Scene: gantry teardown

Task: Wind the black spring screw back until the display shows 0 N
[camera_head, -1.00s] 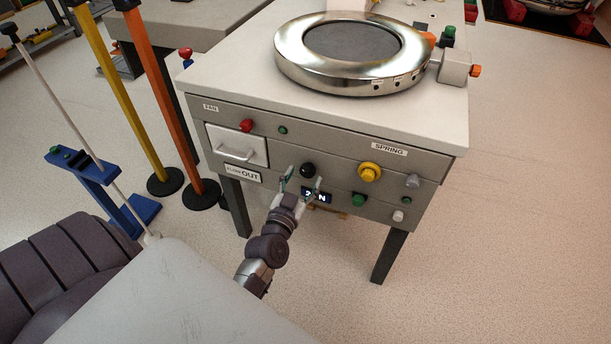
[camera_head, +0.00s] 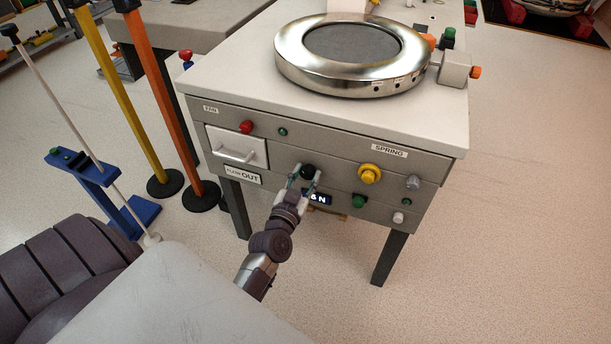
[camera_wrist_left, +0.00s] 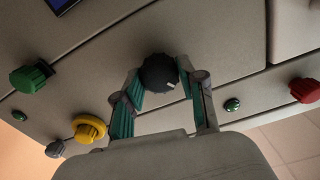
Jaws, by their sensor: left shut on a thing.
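The black spring screw (camera_head: 307,171) is a round dark knob on the front of the grey cabinet. In the left wrist view the black spring screw (camera_wrist_left: 158,73) carries a white mark toward its lower right. My left gripper (camera_head: 303,177) has its fingers on either side of the knob, shut on it; the left gripper (camera_wrist_left: 160,88) also shows in the wrist view. The display (camera_head: 319,198) sits just below and right of the gripper and is partly covered by it. It reads an "N" with a digit that looks like 8 or 6 before it. My right gripper is not in view.
The cabinet front holds a yellow knob (camera_head: 369,174), a green knob (camera_head: 358,201), a red knob (camera_head: 246,127) and a white drawer (camera_head: 237,147). A metal ring (camera_head: 352,84) lies on top. Yellow and orange posts and a blue stand are at the left.

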